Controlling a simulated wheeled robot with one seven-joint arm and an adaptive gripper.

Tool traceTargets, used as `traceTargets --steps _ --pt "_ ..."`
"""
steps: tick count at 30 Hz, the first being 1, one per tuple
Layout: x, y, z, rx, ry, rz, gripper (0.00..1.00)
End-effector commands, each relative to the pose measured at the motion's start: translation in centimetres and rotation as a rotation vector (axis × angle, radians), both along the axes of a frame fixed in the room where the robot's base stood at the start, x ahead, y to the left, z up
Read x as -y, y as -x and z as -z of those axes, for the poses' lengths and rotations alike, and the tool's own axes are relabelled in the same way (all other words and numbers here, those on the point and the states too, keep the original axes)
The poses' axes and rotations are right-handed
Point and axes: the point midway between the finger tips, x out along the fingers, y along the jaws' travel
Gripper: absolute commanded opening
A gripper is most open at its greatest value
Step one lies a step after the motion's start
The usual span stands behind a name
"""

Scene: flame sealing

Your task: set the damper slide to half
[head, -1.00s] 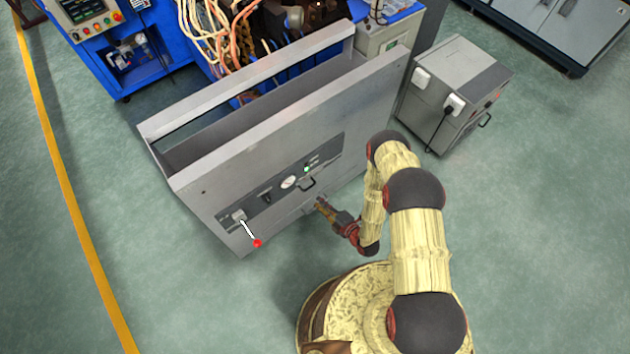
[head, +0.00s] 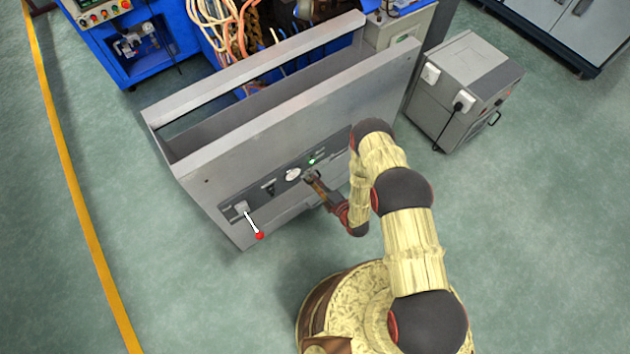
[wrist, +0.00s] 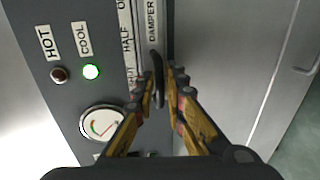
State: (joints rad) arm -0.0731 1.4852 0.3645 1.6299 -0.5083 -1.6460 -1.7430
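The damper slide's dark handle (wrist: 158,78) shows in the wrist view, on a track beside a scale. The scale strip (wrist: 127,45) reads HALF in its middle, with a partly covered SHUT nearer my gripper. The handle lies roughly level with the SHUT word. My gripper (wrist: 163,85) has its two fingers apart, one on each side of the handle; I cannot tell whether either touches it. In the head view my gripper (head: 311,178) is at the panel (head: 262,192) and hides the handle.
A green COOL lamp (wrist: 91,72) is lit, beside a dark HOT lamp (wrist: 59,74). A round gauge (wrist: 101,122) is partly behind the left finger. A red-tipped lever (head: 252,222) sticks out at the panel's left. A grey cabinet (head: 465,85) stands to the right.

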Motion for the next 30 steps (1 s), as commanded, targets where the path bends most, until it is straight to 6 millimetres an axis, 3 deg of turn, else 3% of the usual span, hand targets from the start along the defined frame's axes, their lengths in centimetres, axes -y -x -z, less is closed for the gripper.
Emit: traceTargets --steps 5,12,30 --pt "0.01 0.0 -0.01 0.0 0.0 0.0 0.13" --pt "0.03 0.01 -0.01 -0.001 0.0 0.001 0.0" --pt "0.07 0.07 0.05 -0.002 0.0 0.001 0.0"
